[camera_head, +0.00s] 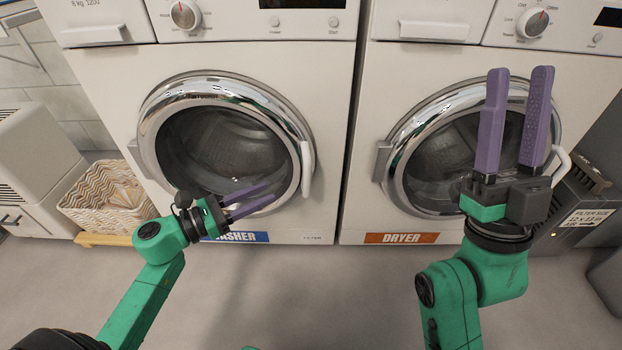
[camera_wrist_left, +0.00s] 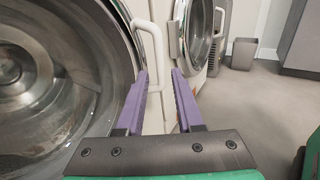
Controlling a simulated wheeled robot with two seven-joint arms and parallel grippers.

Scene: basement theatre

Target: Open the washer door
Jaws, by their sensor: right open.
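The washer (camera_head: 85,60) stands at left centre in the head view, with its round chrome-rimmed door (camera_head: 165,95) shut. The white door handle (camera_head: 307,168) is on the door's right edge; it also shows in the left wrist view (camera_wrist_left: 154,40), just beyond the fingertips. My left gripper (camera_head: 272,192) is in front of the door's lower right part, left of and a little below the handle. Its purple fingers are apart with nothing between them, also in the left wrist view (camera_wrist_left: 160,74). My right gripper (camera_head: 518,72) is open and empty, fingers up, in front of the dryer door.
The dryer (camera_head: 375,90) stands close beside the washer on the right, its door (camera_head: 400,125) shut. A grey bin (camera_wrist_left: 241,53) stands beyond. The floor in front is clear.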

